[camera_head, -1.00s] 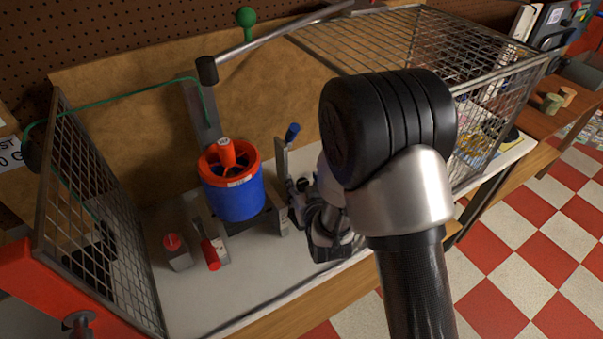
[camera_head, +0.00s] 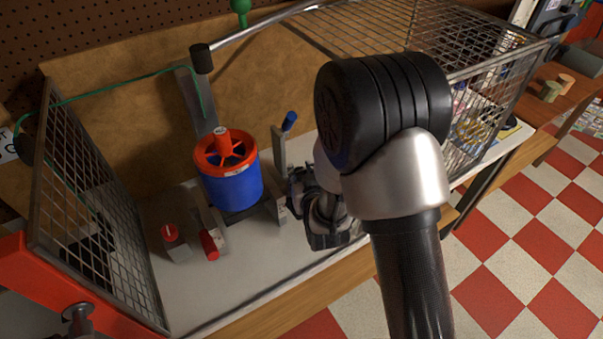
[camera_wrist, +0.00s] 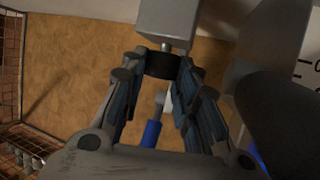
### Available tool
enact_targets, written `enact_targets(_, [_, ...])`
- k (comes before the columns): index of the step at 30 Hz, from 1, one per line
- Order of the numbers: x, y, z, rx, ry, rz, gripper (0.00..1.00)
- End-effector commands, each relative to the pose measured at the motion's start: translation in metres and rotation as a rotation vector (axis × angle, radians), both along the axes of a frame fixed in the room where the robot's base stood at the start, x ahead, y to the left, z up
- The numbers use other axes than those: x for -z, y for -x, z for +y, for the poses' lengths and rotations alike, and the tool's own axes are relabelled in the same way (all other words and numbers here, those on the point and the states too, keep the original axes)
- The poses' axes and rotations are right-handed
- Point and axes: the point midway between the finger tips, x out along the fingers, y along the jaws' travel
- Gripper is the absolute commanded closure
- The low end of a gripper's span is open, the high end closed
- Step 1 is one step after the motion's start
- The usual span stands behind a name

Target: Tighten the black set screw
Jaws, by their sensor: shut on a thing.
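The black set screw (camera_wrist: 162,64) shows in the wrist view as a dark round head on a short shaft under a grey block (camera_wrist: 165,22). My gripper (camera_wrist: 163,72) is shut on that head, with its fingertips on either side. In the head view my gripper (camera_head: 325,222) is low over the bench, just right of an upright grey plate (camera_head: 280,185). The screw cannot be made out there, behind the gripper and arm. The blue rotor duct (camera_head: 232,187) with a red hub (camera_head: 224,148) stands left of the plate.
A blue-handled lever (camera_head: 289,122) tops the plate; a blue handle (camera_wrist: 152,133) also shows between my fingers. A red-knobbed box (camera_head: 176,246) and red cylinder (camera_head: 209,244) sit at front left. Mesh guards (camera_head: 90,215) and (camera_head: 495,105) flank the bench.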

Motion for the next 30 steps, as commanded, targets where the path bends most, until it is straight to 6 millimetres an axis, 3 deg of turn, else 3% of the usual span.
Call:
enact_targets(25, [-0.0013, -0.0008, 0.0025, 0.139, -0.002, -0.003, 0.95])
enact_targets(26, [-0.0013, -0.0008, 0.0025, 0.139, -0.002, -0.003, 0.70])
enact_targets(30, [-0.0009, -0.0005, 0.0024, 0.139, -0.002, -0.003, 0.61])
